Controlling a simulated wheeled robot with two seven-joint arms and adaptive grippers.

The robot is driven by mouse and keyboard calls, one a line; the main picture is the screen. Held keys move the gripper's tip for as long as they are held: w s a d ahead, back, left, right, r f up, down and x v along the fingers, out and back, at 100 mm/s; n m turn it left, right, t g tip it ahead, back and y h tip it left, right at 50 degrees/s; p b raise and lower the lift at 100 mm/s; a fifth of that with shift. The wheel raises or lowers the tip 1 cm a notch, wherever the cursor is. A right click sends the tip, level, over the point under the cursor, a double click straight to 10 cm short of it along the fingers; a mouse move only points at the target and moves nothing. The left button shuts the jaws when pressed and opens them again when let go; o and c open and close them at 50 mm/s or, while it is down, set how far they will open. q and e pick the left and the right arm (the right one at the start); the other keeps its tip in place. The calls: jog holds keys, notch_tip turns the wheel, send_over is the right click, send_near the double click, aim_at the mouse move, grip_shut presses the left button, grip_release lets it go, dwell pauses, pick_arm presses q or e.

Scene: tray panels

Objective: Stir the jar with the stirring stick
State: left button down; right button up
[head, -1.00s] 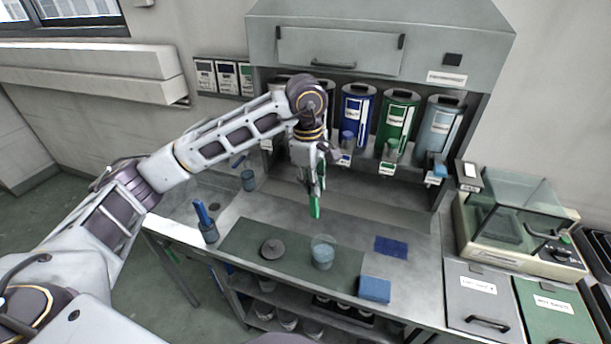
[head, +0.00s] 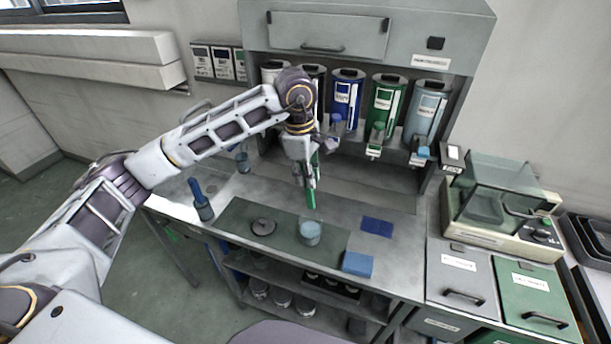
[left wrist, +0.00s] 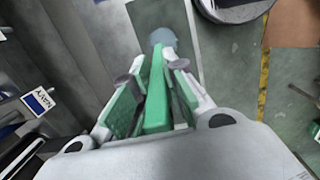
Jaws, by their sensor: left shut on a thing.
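The jar (head: 310,233) is a clear cup with pale blue contents, standing on the dark green mat. My left gripper (head: 308,184) is above and slightly behind the jar, pointing down. It is shut on the green stirring stick (head: 311,199), whose lower end hangs just above the jar's rim as far as the head view shows. In the left wrist view the green stick (left wrist: 157,95) lies between the fingers, and the pale blue jar (left wrist: 163,38) shows beyond its tip. My right gripper is not in view.
A round grey lid (head: 262,227) lies on the mat (head: 237,214) left of the jar. A blue block (head: 357,264) and a dark blue pad (head: 377,227) lie to its right. A blue-handled holder (head: 203,208) stands at left. Dispenser canisters (head: 346,101) line the back.

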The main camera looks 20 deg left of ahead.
pick_arm(q)
jog(key=shift+w+a, duration=0.1)
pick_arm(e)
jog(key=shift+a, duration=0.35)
